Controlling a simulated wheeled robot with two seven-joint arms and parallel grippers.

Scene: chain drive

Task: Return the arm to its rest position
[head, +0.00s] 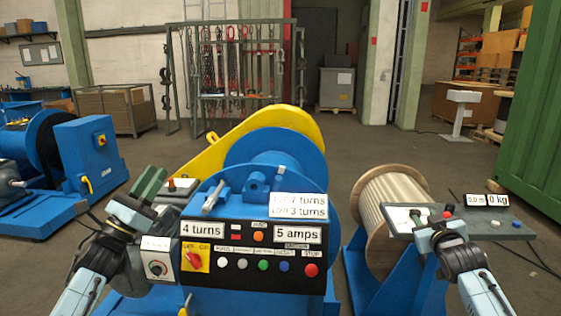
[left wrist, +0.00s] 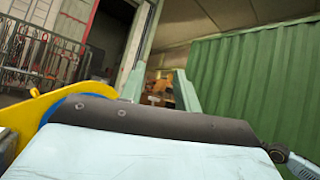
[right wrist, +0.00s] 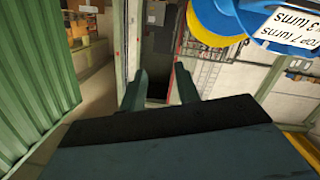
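My left gripper (head: 149,185) is held up in front of the left end of the winch's black control panel (head: 205,232), with its green fingers apart and nothing between them. The two fingers also show apart in the left wrist view (left wrist: 159,88). My right gripper (head: 424,220) is raised at the left end of the grey console (head: 480,226), beside the wooden rope drum. Its fingers are small in the head view, but in the right wrist view (right wrist: 160,88) they stand apart with nothing between them. Neither gripper visibly holds anything.
The blue winch (head: 270,150) with its yellow chain guard (head: 290,118) stands in front of me. The wooden drum (head: 379,215) stands to its right in a blue stand. A green container wall (head: 527,130) is far right. The floor behind the drum is clear.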

